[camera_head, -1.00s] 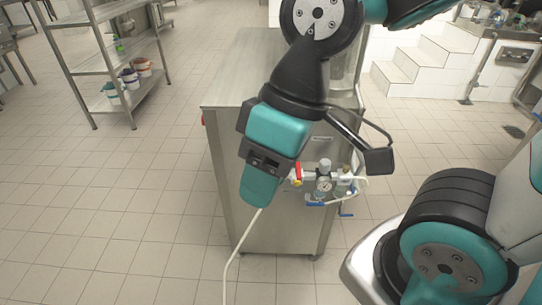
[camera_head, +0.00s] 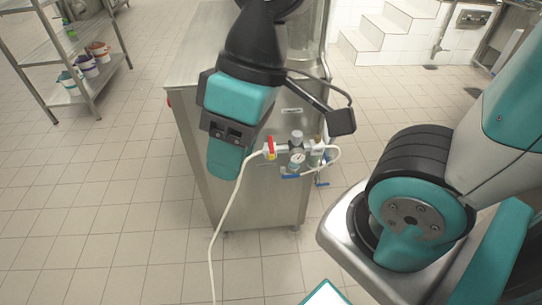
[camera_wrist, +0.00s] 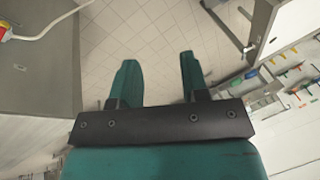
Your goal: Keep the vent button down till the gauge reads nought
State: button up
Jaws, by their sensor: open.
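A round white pressure gauge (camera_head: 297,158) sits in a small valve assembly on the front of a steel cabinet (camera_head: 262,190). Its needle is too small to read. A grey knob (camera_head: 297,137) tops the assembly and a small brass-coloured part (camera_head: 318,143) stands to its right; I cannot tell which part is the vent button. My gripper (camera_head: 224,172) hangs left of the assembly, apart from it in the picture. In the wrist view my gripper (camera_wrist: 157,64) has its two teal fingers apart, with nothing between them but floor behind.
A red-handled valve (camera_head: 270,147) and blue levers (camera_head: 290,176) flank the gauge. A white hose (camera_head: 225,215) runs from the valve down to the floor. A shelf rack (camera_head: 75,60) with tubs stands far left. Tiled floor (camera_head: 110,200) left of the cabinet is clear.

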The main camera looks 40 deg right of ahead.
grip_shut()
dwell(1.9)
